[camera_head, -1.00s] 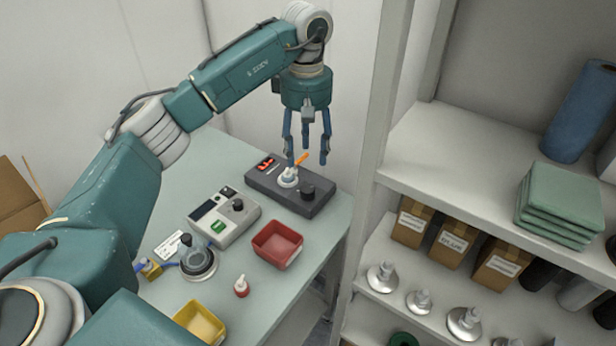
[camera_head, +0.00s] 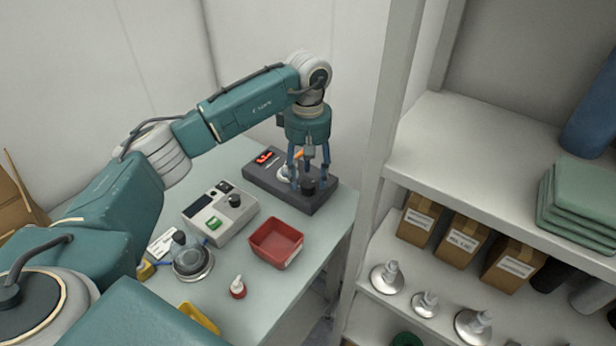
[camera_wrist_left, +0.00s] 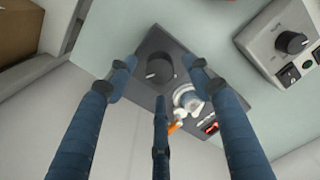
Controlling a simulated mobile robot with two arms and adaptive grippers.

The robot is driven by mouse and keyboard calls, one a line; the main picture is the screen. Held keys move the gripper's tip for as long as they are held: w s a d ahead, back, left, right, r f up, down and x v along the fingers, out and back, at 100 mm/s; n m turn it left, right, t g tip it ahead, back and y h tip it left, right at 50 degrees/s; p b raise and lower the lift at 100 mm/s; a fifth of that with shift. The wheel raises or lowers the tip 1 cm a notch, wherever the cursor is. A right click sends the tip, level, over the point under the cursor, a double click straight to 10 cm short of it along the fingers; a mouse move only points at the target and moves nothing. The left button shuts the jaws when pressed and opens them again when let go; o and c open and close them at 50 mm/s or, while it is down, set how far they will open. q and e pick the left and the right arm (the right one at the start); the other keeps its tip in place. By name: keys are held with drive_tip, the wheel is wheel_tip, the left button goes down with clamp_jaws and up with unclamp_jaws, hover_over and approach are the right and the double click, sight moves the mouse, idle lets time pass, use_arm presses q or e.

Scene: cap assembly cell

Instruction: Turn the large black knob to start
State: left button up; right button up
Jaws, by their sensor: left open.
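The large black knob (camera_head: 308,186) sits on the near right end of a dark grey box (camera_head: 262,185) on the table. In the left wrist view the knob (camera_wrist_left: 159,69) has a white mark and lies between the spread fingers. My left gripper (camera_head: 308,182) points down over the knob, open, its blue fingers around it. Whether any finger touches the knob I cannot tell. A silvery-white fitting with an orange lever (camera_wrist_left: 187,101) stands beside the knob on the same box. My right gripper is not in view.
A light grey control box (camera_head: 222,215) with a smaller black knob stands to the left. A red bin (camera_head: 276,243), a small red-and-white bottle (camera_head: 238,288) and a round dark device (camera_head: 192,258) are nearer. A white shelf unit (camera_head: 440,130) stands close on the right.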

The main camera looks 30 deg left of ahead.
sight(308, 186)
use_arm(q)
drive_tip(key=shift+f, duration=1.2)
drive_tip(key=c, duration=1.1)
drive_tip(key=shift+c, duration=0.2)
